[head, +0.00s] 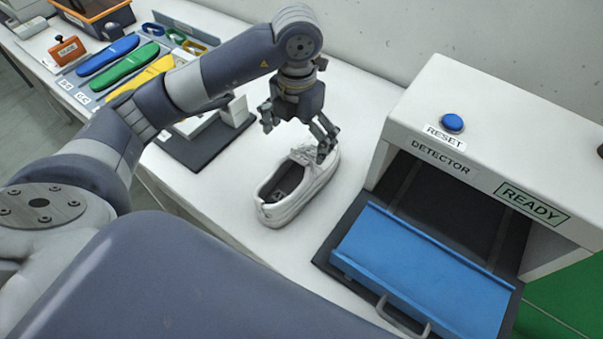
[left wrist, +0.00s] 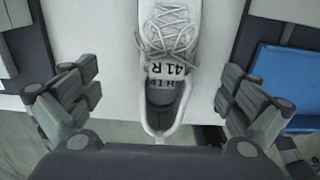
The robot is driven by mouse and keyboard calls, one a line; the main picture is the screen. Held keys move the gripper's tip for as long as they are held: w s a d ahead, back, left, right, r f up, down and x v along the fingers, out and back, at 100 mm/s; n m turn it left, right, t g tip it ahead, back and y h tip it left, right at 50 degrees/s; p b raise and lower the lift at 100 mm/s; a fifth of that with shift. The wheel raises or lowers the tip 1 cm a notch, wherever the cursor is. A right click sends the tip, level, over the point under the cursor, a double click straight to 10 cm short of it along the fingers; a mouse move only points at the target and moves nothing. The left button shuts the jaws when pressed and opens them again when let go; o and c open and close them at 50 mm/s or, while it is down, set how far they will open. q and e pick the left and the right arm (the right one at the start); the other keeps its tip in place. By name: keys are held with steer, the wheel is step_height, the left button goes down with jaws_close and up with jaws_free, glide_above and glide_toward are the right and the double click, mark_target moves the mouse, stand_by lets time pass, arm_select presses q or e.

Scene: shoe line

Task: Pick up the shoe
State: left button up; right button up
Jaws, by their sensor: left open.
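A white lace-up shoe (head: 299,187) sits upright on the white table in the head view, left of the detector. In the left wrist view the shoe (left wrist: 167,60) lies between the fingers, its tongue marked "41 R" and its heel toward the camera. My left gripper (head: 297,140) is over the shoe's laced front part in the head view, with its fingers spread. In the left wrist view the left gripper (left wrist: 158,105) is open, one finger on each side of the shoe with gaps between. My right gripper is not in view.
A detector machine (head: 447,165) marked "READY" stands at the right, with a blue tray (head: 425,270) in front and a blue reset button (head: 452,122). Coloured insoles (head: 123,72) and a dark-based fixture (head: 205,146) are at the left. Bare table lies around the shoe.

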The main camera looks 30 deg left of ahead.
mark_target(298, 155)
arm_select(q)
step_height(298, 155, down, 4)
steer(key=shift+s+r, duration=0.1)
steer(key=shift+r, duration=0.15)
steer(key=shift+d+f+p, duration=0.15)
steer(key=shift+f+p, duration=0.3)
steer(key=shift+p, duration=0.15)
steer(key=f, duration=0.1)
steer(key=f+p, duration=0.1)
steer(key=f, duration=0.2)
steer(key=shift+s+d+f+p, duration=0.1)
steer(key=shift+s+d+p, duration=0.15)
steer(key=shift+p, duration=0.1)
steer(key=shift+f, duration=0.2)
steer(key=c, duration=1.3)
